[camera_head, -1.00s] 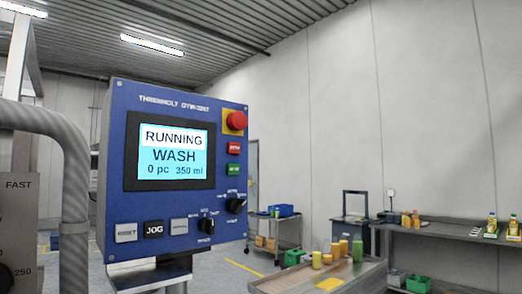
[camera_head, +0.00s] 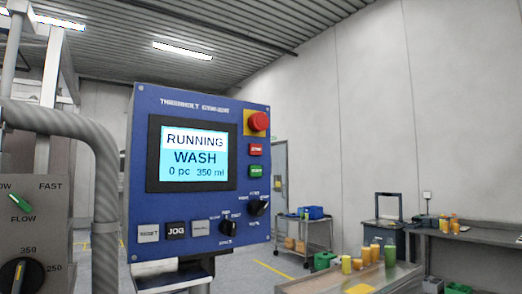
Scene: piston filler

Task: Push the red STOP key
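The panel's screen (camera_head: 192,155) reads RUNNING, WASH, 0 pc, 350 ml. The lettering on the red key is too small to read surely. Neither of my grippers is in view.
A thick grey pipe (camera_head: 104,200) bends down left of the panel, beside a plate with FLOW dials (camera_head: 35,235). Black knobs (camera_head: 257,206) and a JOG key (camera_head: 176,230) are lower on the panel. A table with bottles (camera_head: 410,275) and a cart (camera_head: 318,232) stand behind, to the right.

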